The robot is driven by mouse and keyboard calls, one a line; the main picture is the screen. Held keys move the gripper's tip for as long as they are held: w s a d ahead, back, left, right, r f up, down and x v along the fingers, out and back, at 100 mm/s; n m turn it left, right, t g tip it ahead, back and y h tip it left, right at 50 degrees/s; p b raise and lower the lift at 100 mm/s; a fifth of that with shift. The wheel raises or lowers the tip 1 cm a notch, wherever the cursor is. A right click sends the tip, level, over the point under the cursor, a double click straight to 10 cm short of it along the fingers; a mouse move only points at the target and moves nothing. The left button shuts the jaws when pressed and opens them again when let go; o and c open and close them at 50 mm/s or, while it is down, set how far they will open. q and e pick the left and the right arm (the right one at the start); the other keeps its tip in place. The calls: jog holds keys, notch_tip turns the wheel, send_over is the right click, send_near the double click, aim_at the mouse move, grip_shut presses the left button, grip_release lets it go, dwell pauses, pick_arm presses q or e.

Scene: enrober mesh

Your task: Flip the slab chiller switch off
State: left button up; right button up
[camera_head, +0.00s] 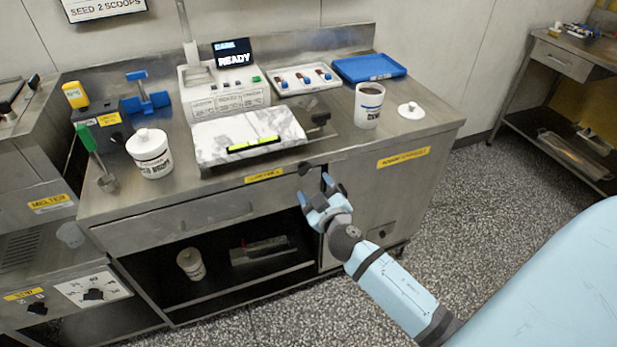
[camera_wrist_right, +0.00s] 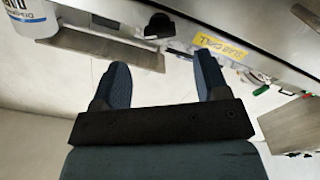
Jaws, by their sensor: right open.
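The slab chiller switch is a black knob (camera_head: 304,168) on the front edge of the steel counter, just right of a yellow label (camera_head: 264,175). In the right wrist view the knob (camera_wrist_right: 160,25) shows at the top, with the yellow slab chill label (camera_wrist_right: 217,45) beside it. My right gripper (camera_head: 315,188) is open and empty, in front of the counter close to the knob. In the wrist view its fingers (camera_wrist_right: 162,62) are spread, with the knob beyond the gap between them and apart from them. Which way the knob is turned is hard to tell. My left gripper is out of view.
A marble slab (camera_head: 215,146) lies on the counter above the switch. An open shelf lies below; floor is clear at right.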

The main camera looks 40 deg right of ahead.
jog(key=v, duration=0.6)
jog(key=shift+s+b, duration=0.3)
jog(key=shift+b, duration=0.15)
